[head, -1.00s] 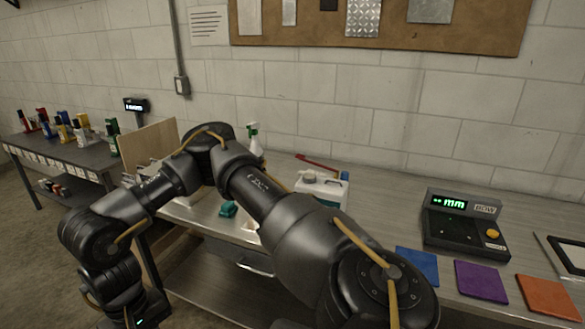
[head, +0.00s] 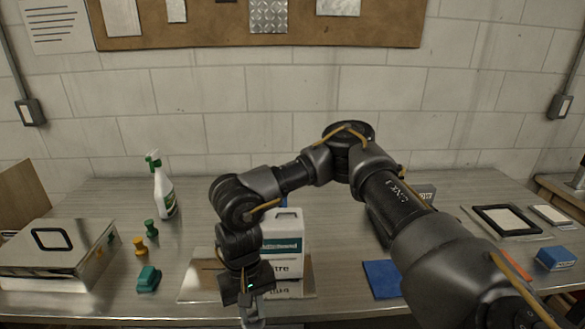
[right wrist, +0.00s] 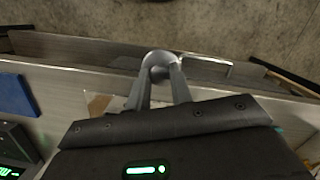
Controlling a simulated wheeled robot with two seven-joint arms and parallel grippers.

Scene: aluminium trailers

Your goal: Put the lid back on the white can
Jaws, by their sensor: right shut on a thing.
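The white can (head: 285,232) stands upright on a shiny metal plate (head: 200,287) on the bench. It has a teal label band and a handle on top. My right arm hides its left part, and I cannot make out its opening. My right gripper (head: 252,316) points down in front of the can, at the bench's front edge. It is shut on a small round grey thing, seemingly the lid (right wrist: 158,64), which shows between the fingertips in the right wrist view. The lid is apart from the can. My left gripper is not in view.
A blue mat (head: 382,279) lies right of the can. A framed panel (head: 507,221) and a blue block (head: 556,258) lie far right.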

